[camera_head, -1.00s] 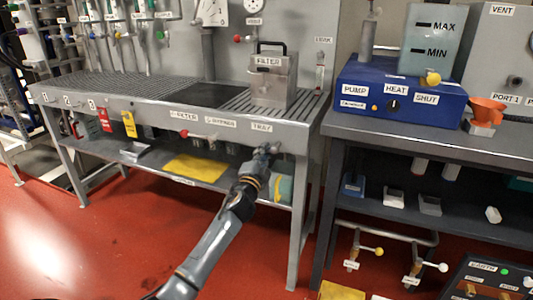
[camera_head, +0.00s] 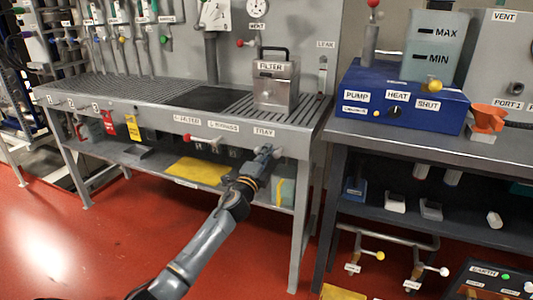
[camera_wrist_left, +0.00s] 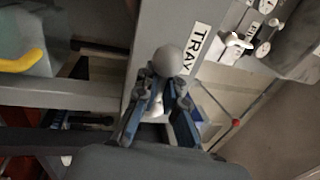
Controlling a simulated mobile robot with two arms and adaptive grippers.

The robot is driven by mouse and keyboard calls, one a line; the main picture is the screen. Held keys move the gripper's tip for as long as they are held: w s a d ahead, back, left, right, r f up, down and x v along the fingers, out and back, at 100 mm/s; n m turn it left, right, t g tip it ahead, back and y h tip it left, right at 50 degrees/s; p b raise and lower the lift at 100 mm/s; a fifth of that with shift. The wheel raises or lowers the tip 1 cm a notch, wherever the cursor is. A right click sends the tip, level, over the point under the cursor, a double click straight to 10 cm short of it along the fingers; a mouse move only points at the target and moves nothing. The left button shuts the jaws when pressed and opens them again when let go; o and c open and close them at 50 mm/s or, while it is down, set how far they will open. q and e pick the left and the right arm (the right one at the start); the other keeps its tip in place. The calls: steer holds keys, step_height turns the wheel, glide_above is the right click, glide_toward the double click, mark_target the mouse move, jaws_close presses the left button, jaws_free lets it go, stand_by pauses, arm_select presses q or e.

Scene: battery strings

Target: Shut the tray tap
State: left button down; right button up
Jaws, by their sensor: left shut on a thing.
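The tray tap is at the bench front under the TRAY label (camera_head: 264,132), which also shows in the wrist view (camera_wrist_left: 199,46). My left gripper (camera_head: 266,153) reaches up to it from below. In the wrist view its two blue-sided fingers (camera_wrist_left: 158,103) are shut on the tap, around a pale part between them. The tap's round grey knob (camera_wrist_left: 168,61) shows just past the fingertips. The fingers hide much of the handle, so its exact angle cannot be told. My right gripper is not in view.
A red-handled filter tap (camera_head: 190,134) is to the left on the same bench front. The filter box (camera_head: 272,84) stands on the bench above. A yellow mat (camera_head: 198,170) lies on the lower shelf. A blue pump unit (camera_head: 400,95) stands on the right bench.

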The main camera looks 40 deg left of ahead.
arm_select(q)
steer(key=shift+d+f, duration=0.1)
steer(key=shift+f, duration=0.1)
steer(key=c, duration=1.5)
jaws_free()
steer(key=shift+o, duration=0.2)
steer(key=shift+r, duration=0.15)
steer(key=v, duration=1.2)
